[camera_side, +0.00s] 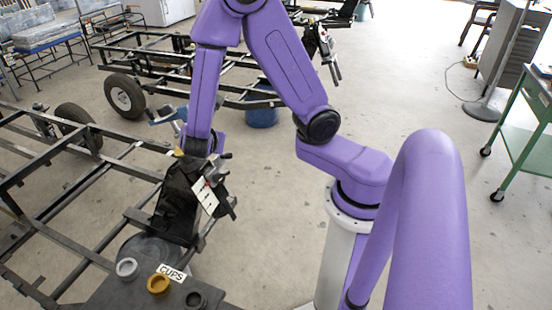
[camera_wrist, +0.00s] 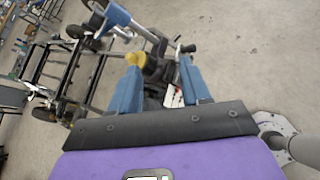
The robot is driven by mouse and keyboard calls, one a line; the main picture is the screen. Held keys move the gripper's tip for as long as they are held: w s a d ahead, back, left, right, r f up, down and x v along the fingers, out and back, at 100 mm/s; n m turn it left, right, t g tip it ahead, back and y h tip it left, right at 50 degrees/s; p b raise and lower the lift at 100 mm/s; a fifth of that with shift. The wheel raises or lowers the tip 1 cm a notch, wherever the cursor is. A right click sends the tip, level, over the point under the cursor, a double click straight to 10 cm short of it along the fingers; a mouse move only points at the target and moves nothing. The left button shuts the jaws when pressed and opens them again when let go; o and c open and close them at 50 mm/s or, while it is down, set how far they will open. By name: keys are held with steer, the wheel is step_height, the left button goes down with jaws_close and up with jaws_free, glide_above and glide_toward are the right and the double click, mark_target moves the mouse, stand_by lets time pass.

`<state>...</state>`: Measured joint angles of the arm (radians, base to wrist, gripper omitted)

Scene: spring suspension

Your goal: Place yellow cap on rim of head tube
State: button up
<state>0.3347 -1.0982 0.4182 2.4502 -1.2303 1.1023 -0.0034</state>
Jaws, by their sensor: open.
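A small yellow cap (camera_wrist: 137,58) shows just beyond the left fingertip in the wrist view. In the side view the yellow cap (camera_side: 178,152) is a small spot at the top of a dark upright assembly (camera_side: 176,205), left of my forearm's lower end. My gripper (camera_wrist: 160,66) has two blue fingers, spread apart, with dark parts of the assembly beyond and between them. No held object is visible between the fingers. The head tube's rim cannot be made out clearly, so I cannot tell whether the cap touches it. My fingertips are not clear in the side view.
A dark bench marked CUPS (camera_side: 173,273) holds a white ring (camera_side: 126,267), a gold cup (camera_side: 159,284) and a dark cup (camera_side: 195,299). Black wheeled frames (camera_side: 75,190) fill the left. A green cart (camera_side: 525,150) stands right. The concrete floor between is mostly clear.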

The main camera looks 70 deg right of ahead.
steer(key=s+a+r+m+g+y, duration=0.2)
steer(key=s+a+m+g+y, duration=0.1)
steer(key=s, duration=0.8)
steer(key=s+a+r+m+g+y, duration=0.3)
steer(key=s+y, duration=0.4)
steer(key=s, duration=0.5)
steer(key=a+m, duration=0.1)
steer(key=m, duration=0.1)
steer(key=shift+a+m, duration=0.2)
steer(key=shift+m, duration=0.1)
steer(key=shift+w, duration=0.1)
